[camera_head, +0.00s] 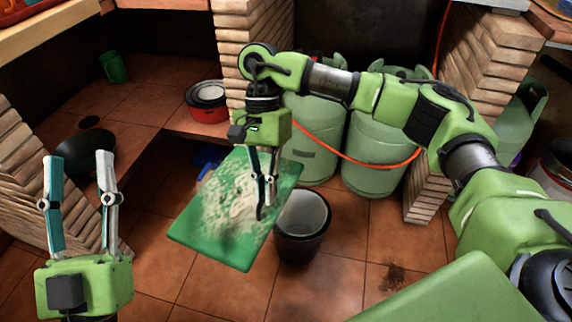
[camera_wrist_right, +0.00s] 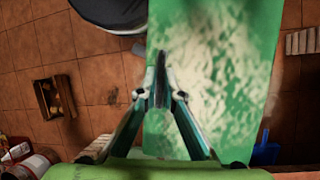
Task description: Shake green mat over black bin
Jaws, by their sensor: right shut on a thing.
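The green mat (camera_head: 222,232) hangs tilted in the middle of the head view, with a whitish, dusty patch over its surface. My right gripper (camera_head: 263,207) is shut on the mat near its right edge; the right wrist view (camera_wrist_right: 160,75) shows its fingertips together at the mat. The black bin (camera_head: 302,240) stands on the floor just right of the mat, upright, with a pale inside. The mat's right edge is close to the bin's rim. Part of the bin shows at the top of the wrist view (camera_wrist_right: 112,14). My left gripper (camera_head: 80,165) is open and empty at the left.
Green gas cylinders (camera_head: 377,150) with an orange hose stand behind the bin. Brick pillars (camera_head: 250,50) flank the space. A red pot (camera_head: 207,101) and a green cup (camera_head: 113,67) sit at the back left. A blue dustpan (camera_wrist_right: 266,150) lies on the tiled floor. A dark stain marks the floor at front right.

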